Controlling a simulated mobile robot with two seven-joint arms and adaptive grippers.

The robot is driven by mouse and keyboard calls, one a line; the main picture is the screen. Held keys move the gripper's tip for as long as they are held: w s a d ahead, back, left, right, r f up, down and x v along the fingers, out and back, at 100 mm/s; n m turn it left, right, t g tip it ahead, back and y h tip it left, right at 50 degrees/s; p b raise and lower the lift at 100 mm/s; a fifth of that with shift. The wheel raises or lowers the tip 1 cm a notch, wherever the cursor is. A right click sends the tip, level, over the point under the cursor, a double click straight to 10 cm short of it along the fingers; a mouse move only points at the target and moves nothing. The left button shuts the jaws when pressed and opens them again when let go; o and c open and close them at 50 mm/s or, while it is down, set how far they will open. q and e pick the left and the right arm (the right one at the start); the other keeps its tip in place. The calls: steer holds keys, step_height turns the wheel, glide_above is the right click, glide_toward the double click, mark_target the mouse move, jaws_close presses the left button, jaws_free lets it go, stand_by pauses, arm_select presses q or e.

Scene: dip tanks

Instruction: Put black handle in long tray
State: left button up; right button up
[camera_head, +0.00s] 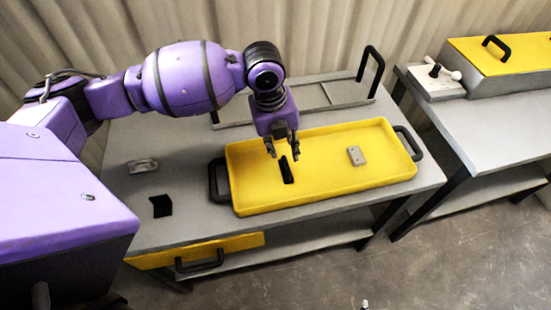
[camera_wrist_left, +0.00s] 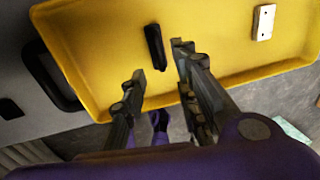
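The long yellow tray (camera_head: 320,185) lies on the grey table and has a black loop grip at each end. The black handle (camera_head: 287,170) lies inside it, left of the middle, and also shows in the left wrist view (camera_wrist_left: 155,46). My left gripper (camera_head: 284,155) is over the tray, just above the black handle. Its two fingers are spread apart with nothing between them in the left wrist view (camera_wrist_left: 160,63). My right gripper is not in view.
A small grey plate (camera_head: 356,156) lies in the tray's right part. A black piece (camera_head: 161,206) and a metal bracket (camera_head: 143,165) lie on the table to the left. A grey rack (camera_head: 340,92) stands behind the tray. A second table (camera_head: 490,125) is at right.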

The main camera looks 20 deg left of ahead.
arm_select(q)
steer(key=shift+s+a+r, duration=0.15)
steer(key=shift+r, duration=1.45)
